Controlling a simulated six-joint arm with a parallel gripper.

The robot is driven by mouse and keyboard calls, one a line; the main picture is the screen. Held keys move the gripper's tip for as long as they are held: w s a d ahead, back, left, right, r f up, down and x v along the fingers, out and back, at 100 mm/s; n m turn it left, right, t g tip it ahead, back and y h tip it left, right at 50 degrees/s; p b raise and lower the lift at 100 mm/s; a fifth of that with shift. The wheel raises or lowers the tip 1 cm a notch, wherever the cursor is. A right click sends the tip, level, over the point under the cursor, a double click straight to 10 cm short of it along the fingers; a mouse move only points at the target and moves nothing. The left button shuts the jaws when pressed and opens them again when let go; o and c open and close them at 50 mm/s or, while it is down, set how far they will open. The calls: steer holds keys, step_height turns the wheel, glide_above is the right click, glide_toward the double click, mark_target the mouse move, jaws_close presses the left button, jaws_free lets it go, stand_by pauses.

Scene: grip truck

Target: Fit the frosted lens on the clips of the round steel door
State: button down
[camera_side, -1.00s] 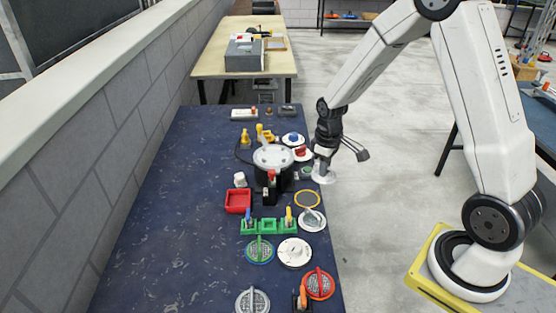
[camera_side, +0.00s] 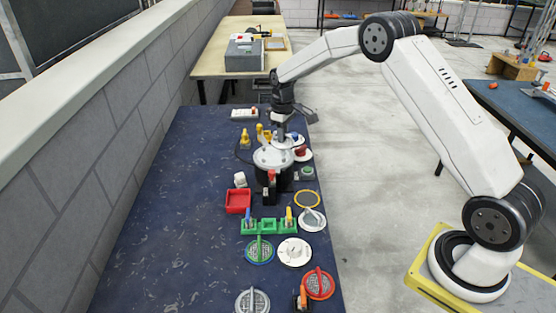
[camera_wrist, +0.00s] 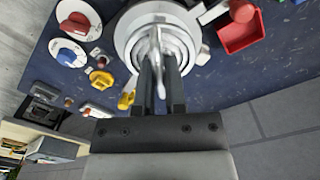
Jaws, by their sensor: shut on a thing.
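The round steel door (camera_side: 270,159) lies face up on a black drum in the middle of the blue bench. My gripper (camera_side: 280,136) is above its far side, pointing down. In the wrist view my gripper (camera_wrist: 157,75) is shut on the upright handle of a pale round disc, the frosted lens (camera_wrist: 150,42). The lens overlaps the door in this view. The door's outer rim (camera_wrist: 121,38) shows around it. The clips are hidden, and I cannot tell whether the lens touches the door.
A disc with a blue knob (camera_wrist: 68,54) and one with a red knob (camera_wrist: 76,22) lie beside the drum. A red tray (camera_side: 238,200), a green stand (camera_side: 267,226) and several other discs lie nearer. The bench's left side is clear.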

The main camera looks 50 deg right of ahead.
steer(key=shift+w+r, duration=0.2)
steer(key=shift+w, duration=0.75)
steer(key=shift+w+r, duration=0.15)
steer(key=shift+w, duration=0.75)
steer(key=shift+f, duration=0.15)
glide_above(274, 156)
steer(key=shift+w+f, duration=0.1)
steer(key=shift+f, duration=2.25)
steer(key=shift+f, duration=1.15)
stand_by(0.6)
steer(key=shift+c, duration=1.4)
jaws_free()
steer(key=shift+r, duration=0.2)
step_height(274, 156, up, 7)
